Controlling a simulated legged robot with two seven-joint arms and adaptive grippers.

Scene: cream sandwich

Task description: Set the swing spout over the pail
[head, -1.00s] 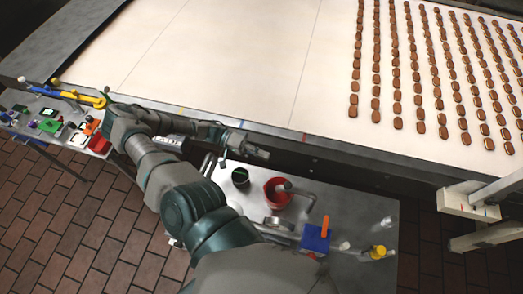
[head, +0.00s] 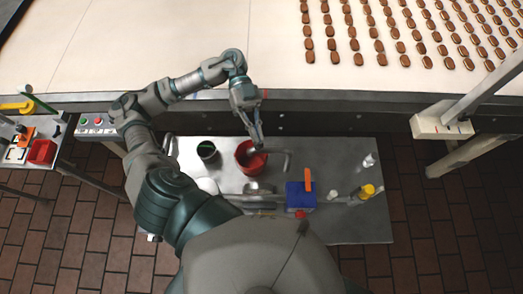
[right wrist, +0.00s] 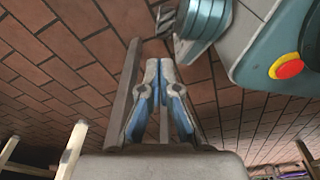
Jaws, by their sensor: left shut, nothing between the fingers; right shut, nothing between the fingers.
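The red pail (head: 243,165) stands on the steel side table, below the conveyor's front edge in the head view. The grey swing spout (head: 286,163) is a bent pipe at the pail's right; its outlet end appears to reach over the pail's rim, partly covered by my fingers. My left gripper (head: 259,143) points down at the pail, fingers shut and empty, close to the spout's end. I cannot tell whether it touches the spout. My right gripper (right wrist: 160,68) is shut and empty in the right wrist view, above brick floor.
A blue box (head: 297,197) with an orange lever (head: 308,179) stands right of the pail. A dark pot (head: 207,151) is to its left. A yellow-capped item (head: 367,191) sits farther right. The conveyor (head: 190,30) carries rows of brown biscuits.

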